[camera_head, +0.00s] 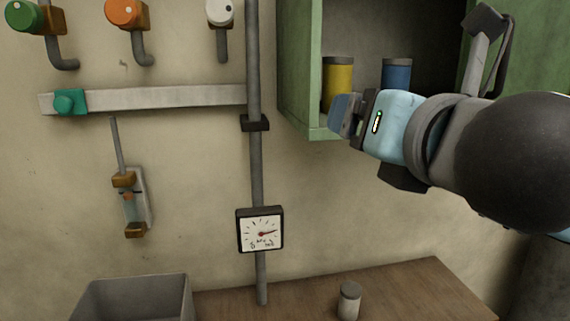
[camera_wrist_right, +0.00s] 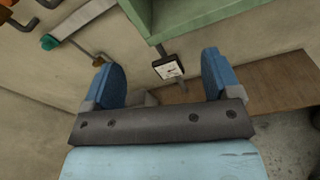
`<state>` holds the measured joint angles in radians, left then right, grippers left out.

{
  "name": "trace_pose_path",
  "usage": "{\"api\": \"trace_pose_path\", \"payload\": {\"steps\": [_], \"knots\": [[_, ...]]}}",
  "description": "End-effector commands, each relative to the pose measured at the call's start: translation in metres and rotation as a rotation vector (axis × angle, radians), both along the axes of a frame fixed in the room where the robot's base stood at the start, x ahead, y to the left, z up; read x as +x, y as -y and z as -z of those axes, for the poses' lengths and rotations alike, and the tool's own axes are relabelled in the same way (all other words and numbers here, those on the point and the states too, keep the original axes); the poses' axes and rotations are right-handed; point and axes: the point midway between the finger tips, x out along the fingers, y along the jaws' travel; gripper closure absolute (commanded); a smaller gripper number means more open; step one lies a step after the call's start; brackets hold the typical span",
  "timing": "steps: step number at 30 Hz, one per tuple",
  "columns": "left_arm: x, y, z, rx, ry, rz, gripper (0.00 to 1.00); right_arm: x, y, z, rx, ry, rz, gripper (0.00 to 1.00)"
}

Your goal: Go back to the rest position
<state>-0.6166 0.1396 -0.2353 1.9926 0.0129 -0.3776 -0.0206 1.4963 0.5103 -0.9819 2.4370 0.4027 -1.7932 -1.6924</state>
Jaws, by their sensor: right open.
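My right gripper (camera_head: 343,114) comes in from the right in the head view, in front of the open green cabinet (camera_head: 298,70). In the right wrist view its two blue fingers (camera_wrist_right: 165,85) stand wide apart with nothing between them. Behind the gripper, a yellow can (camera_head: 338,82) and a blue can (camera_head: 396,74) stand inside the cabinet. The gripper's tips look near the cabinet's lower front edge; I cannot tell whether they touch it. My left gripper is in neither view.
A pipe (camera_head: 257,175) with a square gauge (camera_head: 260,229) runs down the wall. A small lidded jar (camera_head: 349,301) stands on the wooden table (camera_head: 415,290), and a grey bin (camera_head: 135,298) is at lower left. Several valve knobs (camera_head: 124,12) and a rail (camera_head: 165,97) are on the wall.

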Motion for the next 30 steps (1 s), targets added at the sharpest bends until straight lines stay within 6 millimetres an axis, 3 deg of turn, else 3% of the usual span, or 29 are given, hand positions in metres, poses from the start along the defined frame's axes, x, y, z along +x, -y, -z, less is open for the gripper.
{"api": "trace_pose_path", "payload": {"steps": [8,17,24,30], "knots": [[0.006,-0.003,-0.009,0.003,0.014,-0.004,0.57,0.043,-0.023,0.062,0.404,-0.231,-0.089,0.17],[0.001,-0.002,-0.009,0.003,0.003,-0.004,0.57,0.086,-0.033,0.16,0.968,-0.523,-0.074,0.17],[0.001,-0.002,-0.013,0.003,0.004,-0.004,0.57,0.101,-0.023,0.26,1.41,-0.716,0.044,0.17],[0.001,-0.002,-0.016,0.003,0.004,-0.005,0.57,0.092,-0.004,0.357,1.761,-0.826,0.208,0.17]]}}
